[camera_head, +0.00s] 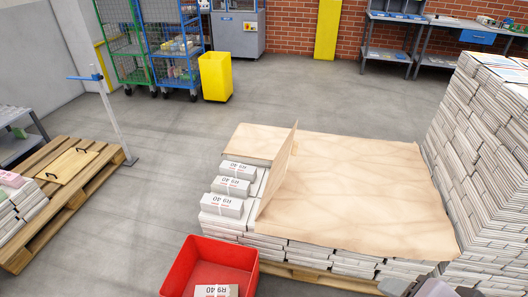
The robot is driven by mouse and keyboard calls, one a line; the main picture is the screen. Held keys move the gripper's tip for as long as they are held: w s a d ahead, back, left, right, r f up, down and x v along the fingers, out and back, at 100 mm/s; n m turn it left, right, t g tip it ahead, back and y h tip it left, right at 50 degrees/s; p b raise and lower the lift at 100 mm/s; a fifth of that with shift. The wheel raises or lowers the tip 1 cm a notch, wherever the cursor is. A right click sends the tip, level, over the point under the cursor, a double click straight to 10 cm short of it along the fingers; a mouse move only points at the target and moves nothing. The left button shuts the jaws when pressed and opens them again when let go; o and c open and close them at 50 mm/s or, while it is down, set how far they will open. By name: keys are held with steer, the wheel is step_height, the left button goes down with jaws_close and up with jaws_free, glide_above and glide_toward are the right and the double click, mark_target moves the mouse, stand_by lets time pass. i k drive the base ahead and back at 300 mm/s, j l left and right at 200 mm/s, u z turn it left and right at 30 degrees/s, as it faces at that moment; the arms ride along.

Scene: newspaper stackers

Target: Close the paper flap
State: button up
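The paper flap (278,172) is a part of a light brown paper sheet (350,190) that lies over a stack of newspaper bundles on a pallet. The flap stands up steeply along a fold near the sheet's left side. To its left, three white bundles (222,206) marked R9 40 lie uncovered on the stack's front left part. Grey parts (425,287) at the bottom edge, by the sheet's front right corner, look like the end of my arm. They are cut off by the frame, and no fingertips can be made out.
A red crate (185,262) with a bundle in it stands at the front left of the stack. A tall newspaper stack (485,160) stands close on the right. A pallet (82,205) and a blue-topped post (110,115) are at left.

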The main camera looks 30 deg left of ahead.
mark_target(276, 177)
steer(key=i+l+u, duration=0.25)
steer(key=l+u, duration=0.25)
steer(key=i+l+u, duration=0.15)
steer(key=l+u, duration=0.8)
steer(key=l, duration=0.15)
steer(key=l+u, duration=0.5)
steer(key=l, duration=0.15)
steer(key=i+j, duration=0.1)
steer(key=i, duration=1.25)
